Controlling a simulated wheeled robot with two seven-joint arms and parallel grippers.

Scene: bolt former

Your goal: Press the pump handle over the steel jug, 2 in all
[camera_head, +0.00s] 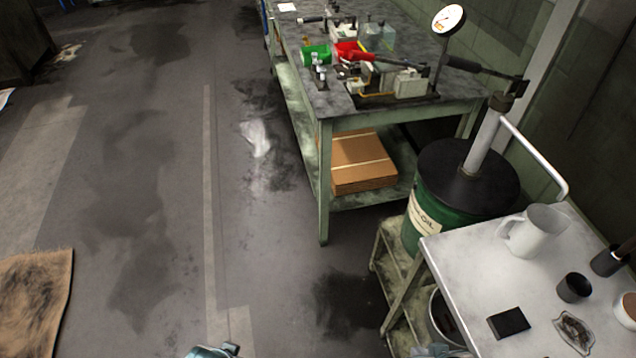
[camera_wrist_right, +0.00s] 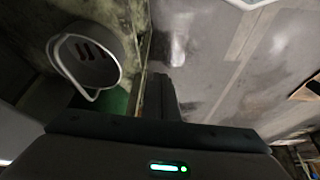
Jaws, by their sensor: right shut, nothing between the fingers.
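The pump stands on a green oil drum (camera_head: 412,228) with a dark lid (camera_head: 450,160). Its black pump handle (camera_head: 490,71) sticks out to the left near the top, raised and roughly level. The pale spout pipe (camera_head: 540,150) bends down behind a light grey jug (camera_head: 535,232), the likely steel jug, upright on the side table. My right gripper (camera_head: 442,350) shows only at the bottom edge, well below and apart from the handle. In the right wrist view its fingers (camera_wrist_right: 163,95) are shut and empty. Something at the bottom edge may be my left gripper (camera_head: 215,351); its fingers are hidden.
The side table (camera_head: 455,255) also holds a black block (camera_head: 508,323), a dark cup (camera_head: 573,288) and a small ashtray-like dish (camera_head: 574,333). A round vessel with a handle (camera_wrist_right: 88,62) shows in the wrist view. A workbench (camera_head: 322,110) stands behind.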

